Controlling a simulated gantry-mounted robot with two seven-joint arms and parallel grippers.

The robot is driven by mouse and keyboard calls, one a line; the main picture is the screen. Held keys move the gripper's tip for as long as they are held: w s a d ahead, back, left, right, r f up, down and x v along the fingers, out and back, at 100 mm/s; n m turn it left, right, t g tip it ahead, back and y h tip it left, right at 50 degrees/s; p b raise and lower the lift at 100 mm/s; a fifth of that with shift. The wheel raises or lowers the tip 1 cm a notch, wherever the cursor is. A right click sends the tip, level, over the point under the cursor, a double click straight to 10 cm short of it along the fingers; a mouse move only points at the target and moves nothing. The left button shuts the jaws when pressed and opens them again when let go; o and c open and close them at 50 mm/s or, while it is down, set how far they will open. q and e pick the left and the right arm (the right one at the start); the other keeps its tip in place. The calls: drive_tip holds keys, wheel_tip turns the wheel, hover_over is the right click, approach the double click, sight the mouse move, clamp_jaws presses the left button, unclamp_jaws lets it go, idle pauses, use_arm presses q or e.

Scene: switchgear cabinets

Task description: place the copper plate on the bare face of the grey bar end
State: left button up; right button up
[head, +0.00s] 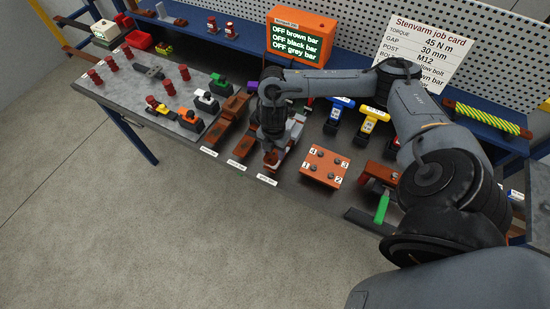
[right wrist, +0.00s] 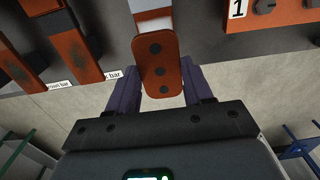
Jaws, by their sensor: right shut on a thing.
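The copper plate (right wrist: 161,72) is a rounded reddish-brown strip with three dark round spots along it. My right gripper (right wrist: 162,88) is shut on its edges, one finger on each side, in the right wrist view. The pale grey bar (right wrist: 150,14) lies beyond the plate's far end, in line with it. I cannot tell whether plate and bar touch; the bar's end face is hidden. In the head view my right gripper (head: 270,158) points down over the front end of the grey bar (head: 295,130), near the table's front edge. My left gripper is not in view.
Copper-coloured bars (head: 230,112) lie to the left, with labels along the front edge. An orange block with numbered bolts (head: 325,166) stands close on the right. A green-handled tool (head: 382,207) is farther right. An orange display box (head: 300,37) stands behind.

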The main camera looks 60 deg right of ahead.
sight(275, 152)
drive_tip(key=shift+d+f, duration=0.2)
drive_tip(key=shift+d, duration=0.25)
wheel_tip(275, 152, down, 2)
drive_tip(key=shift+f+b, duration=0.2)
drive_tip(key=shift+b, duration=0.45)
drive_tip(key=shift+f, duration=0.75)
drive_tip(key=shift+f, duration=0.1)
drive_tip(key=shift+f, duration=0.1)
drive_tip(key=o, duration=1.3)
